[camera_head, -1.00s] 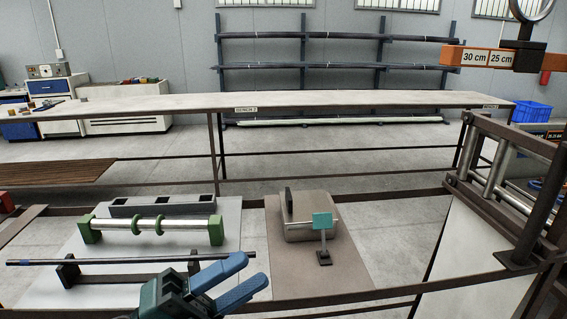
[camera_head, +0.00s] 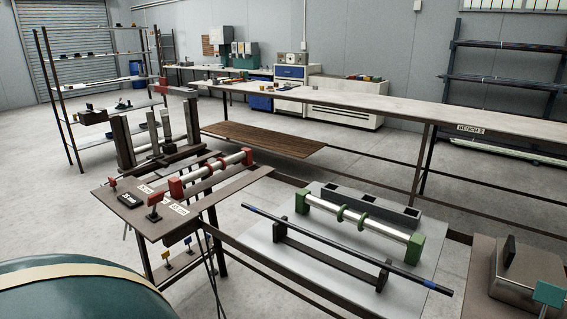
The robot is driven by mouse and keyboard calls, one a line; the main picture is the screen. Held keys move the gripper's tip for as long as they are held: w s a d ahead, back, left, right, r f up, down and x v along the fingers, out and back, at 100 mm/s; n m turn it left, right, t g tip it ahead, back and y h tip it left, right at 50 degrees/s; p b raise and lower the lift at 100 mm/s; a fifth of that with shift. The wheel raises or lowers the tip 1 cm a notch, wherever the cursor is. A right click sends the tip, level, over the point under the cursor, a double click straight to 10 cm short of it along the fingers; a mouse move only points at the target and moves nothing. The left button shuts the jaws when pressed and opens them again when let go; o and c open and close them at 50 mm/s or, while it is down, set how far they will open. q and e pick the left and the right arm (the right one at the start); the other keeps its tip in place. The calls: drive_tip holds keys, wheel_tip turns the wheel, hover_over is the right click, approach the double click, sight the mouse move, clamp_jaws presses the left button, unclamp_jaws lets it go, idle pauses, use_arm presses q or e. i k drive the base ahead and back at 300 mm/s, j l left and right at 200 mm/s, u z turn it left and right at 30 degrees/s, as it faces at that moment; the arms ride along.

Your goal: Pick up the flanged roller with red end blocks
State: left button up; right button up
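The roller with red end blocks (camera_head: 212,171) lies near the back edge of a brown bench (camera_head: 146,223) left of the middle. It has a silver shaft with red rings between its two red blocks. It lies at a slant, its right end farther back. Neither of my grippers is in view, so no gripper shows at the roller.
A similar roller with green end blocks (camera_head: 362,226) lies on a grey plate to the right. A long dark rod (camera_head: 330,247) rests on supports in front of it. A red upright piece (camera_head: 154,204) and black box (camera_head: 131,200) stand near the red roller.

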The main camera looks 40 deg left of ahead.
sight(175, 183)
drive_tip(key=u, duration=1.85)
drive_tip(key=i+j, duration=0.1)
drive_tip(key=j, duration=0.2)
drive_tip(key=j+u, duration=0.1)
drive_tip(key=j, duration=0.25)
drive_tip(key=i+j+u, duration=0.1)
drive_tip(key=j, duration=0.2)
